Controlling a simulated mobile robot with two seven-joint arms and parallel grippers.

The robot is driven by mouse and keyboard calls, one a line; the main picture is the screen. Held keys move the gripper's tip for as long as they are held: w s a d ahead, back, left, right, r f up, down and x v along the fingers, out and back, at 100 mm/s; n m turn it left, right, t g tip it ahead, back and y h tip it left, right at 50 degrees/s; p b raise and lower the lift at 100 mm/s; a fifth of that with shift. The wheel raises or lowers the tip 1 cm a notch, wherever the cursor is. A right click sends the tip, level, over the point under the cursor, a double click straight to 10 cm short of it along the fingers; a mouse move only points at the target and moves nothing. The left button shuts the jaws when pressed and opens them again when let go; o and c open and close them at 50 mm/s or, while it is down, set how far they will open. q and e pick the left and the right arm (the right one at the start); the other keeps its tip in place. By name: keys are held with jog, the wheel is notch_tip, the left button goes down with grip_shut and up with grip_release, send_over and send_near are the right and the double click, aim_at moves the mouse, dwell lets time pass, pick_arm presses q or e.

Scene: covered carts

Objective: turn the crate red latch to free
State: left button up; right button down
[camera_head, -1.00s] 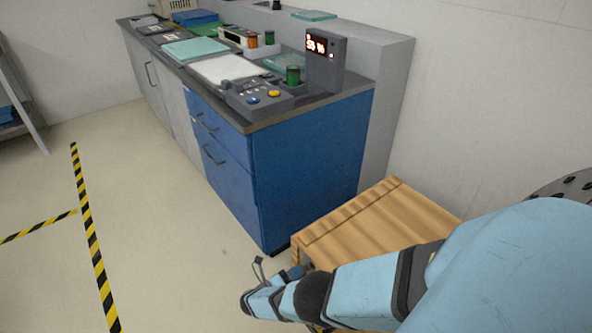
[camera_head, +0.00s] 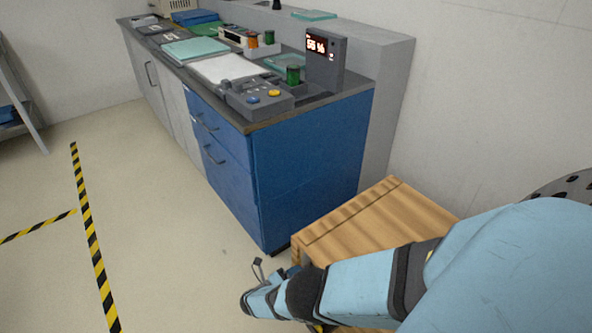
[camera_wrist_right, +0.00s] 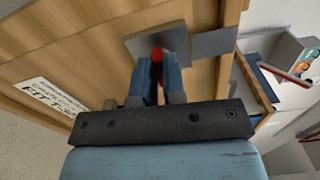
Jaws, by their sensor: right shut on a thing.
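The wooden crate (camera_head: 375,222) stands on the floor at the lower right of the head view, partly behind my right arm. In the right wrist view its plank side (camera_wrist_right: 85,50) fills much of the picture, with a white printed label (camera_wrist_right: 48,97). The red latch (camera_wrist_right: 157,54) shows as a small red piece in front of a grey metal plate (camera_wrist_right: 172,40) on the crate. My right gripper (camera_wrist_right: 156,70) is at the latch, its blue fingers shut on it. Most of the latch is hidden between the fingers. My left gripper is in neither view.
A blue cabinet (camera_head: 310,165) with a dark worktop stands behind the crate, close to it. A control box (camera_head: 258,97) and a display unit (camera_head: 325,60) are on top. Striped floor tape (camera_head: 90,235) lies at the left, with open floor around it.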

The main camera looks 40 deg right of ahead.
jog(key=shift+d, duration=0.15)
jog(key=c, duration=1.2)
grip_release()
